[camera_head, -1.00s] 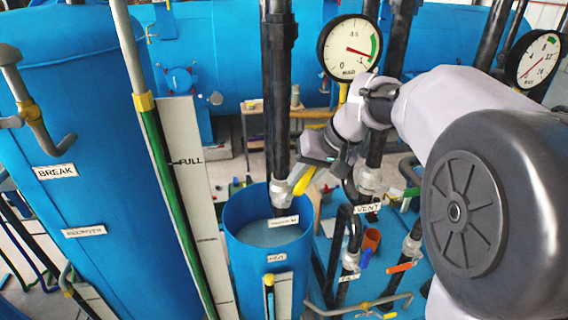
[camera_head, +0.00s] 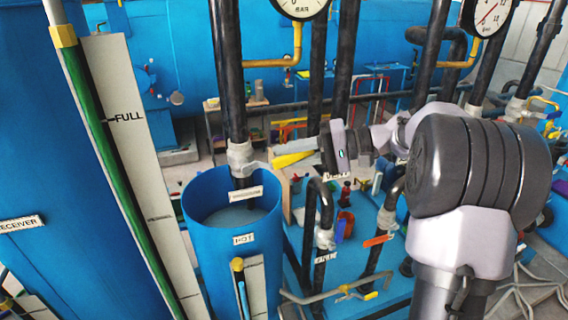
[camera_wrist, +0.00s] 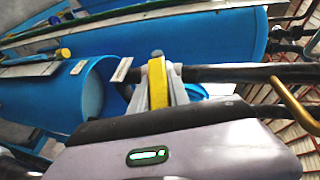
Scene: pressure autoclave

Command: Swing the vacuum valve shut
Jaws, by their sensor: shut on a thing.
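The vacuum valve (camera_head: 240,155) is a grey fitting on the black vertical pipe above the blue pot. Its yellow handle (camera_head: 292,159) points right from the pipe, nearly level in the head view. My gripper (camera_head: 281,157) is shut on this handle, reaching in from the right. In the wrist view, the yellow handle (camera_wrist: 157,88) lies between the grey fingers of my gripper (camera_wrist: 160,68). The valve's label (camera_head: 245,194) is only partly legible. The gripper's fingers hide part of the handle.
The blue pot (camera_head: 192,225) stands open under the valve. A tall sight gauge marked FULL (camera_head: 125,125) is on the left.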

